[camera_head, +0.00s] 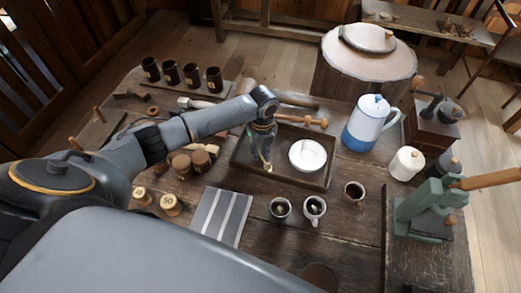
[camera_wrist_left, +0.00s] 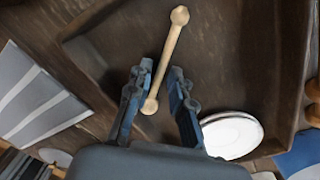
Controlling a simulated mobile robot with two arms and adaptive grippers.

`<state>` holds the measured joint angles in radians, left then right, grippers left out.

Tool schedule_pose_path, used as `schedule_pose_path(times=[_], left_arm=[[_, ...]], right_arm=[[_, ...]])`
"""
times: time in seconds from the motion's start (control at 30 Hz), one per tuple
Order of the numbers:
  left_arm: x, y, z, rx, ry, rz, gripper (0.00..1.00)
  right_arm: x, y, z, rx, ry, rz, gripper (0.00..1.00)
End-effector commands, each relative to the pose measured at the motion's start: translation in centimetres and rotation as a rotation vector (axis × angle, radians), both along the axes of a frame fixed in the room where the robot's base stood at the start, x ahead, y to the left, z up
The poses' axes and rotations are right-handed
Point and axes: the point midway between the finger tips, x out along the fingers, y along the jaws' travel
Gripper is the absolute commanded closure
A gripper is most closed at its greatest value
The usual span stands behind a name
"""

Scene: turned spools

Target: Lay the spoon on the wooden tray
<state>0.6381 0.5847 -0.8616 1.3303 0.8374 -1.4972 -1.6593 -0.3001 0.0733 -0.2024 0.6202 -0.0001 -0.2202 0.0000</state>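The spoon (camera_head: 265,162), a slim pale wooden stick with rounded ends, is over the floor of the dark wooden tray (camera_head: 285,181), left of the white saucer. In the left wrist view the spoon (camera_wrist_left: 166,58) runs between the two fingers, with a narrow gap on each side. My left gripper (camera_head: 262,143) points down into the tray, directly above the spoon. It looks open around the spoon (camera_wrist_left: 160,78). I cannot tell whether the spoon touches the tray floor all along. My right gripper is not in view.
A white saucer (camera_head: 307,155) is in the tray's right part. A wooden spindle (camera_head: 302,120) lies by its back edge. A blue-white pot (camera_head: 371,124) stands right. Cups (camera_head: 314,209) and a striped cloth (camera_head: 221,216) are in front; wooden spools (camera_head: 181,166) are left.

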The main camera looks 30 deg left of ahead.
Motion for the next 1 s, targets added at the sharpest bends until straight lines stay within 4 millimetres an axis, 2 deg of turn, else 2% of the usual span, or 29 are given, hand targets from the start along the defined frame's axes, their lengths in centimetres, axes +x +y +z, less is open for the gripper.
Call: schedule_pose_path(times=[0.27, 0.43, 0.57, 0.8, 1.0], left_arm=[[0.0, 0.0, 0.1, 0.000, 0.000, 0.000, 0.70], [0.1, 0.0, 1.1, 0.000, -0.002, 0.000, 0.70], [0.2, 0.0, 3.4, 0.000, -0.005, -0.002, 0.70], [0.4, -0.2, 8.6, -0.001, -0.004, 0.000, 0.70], [0.4, -0.2, 11.5, 0.000, -0.001, 0.000, 0.70]], right_arm=[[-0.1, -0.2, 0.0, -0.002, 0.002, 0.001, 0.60], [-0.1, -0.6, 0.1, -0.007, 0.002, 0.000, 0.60], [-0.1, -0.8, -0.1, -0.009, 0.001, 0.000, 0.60], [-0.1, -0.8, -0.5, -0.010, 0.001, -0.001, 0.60], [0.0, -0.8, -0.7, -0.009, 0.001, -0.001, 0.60]])
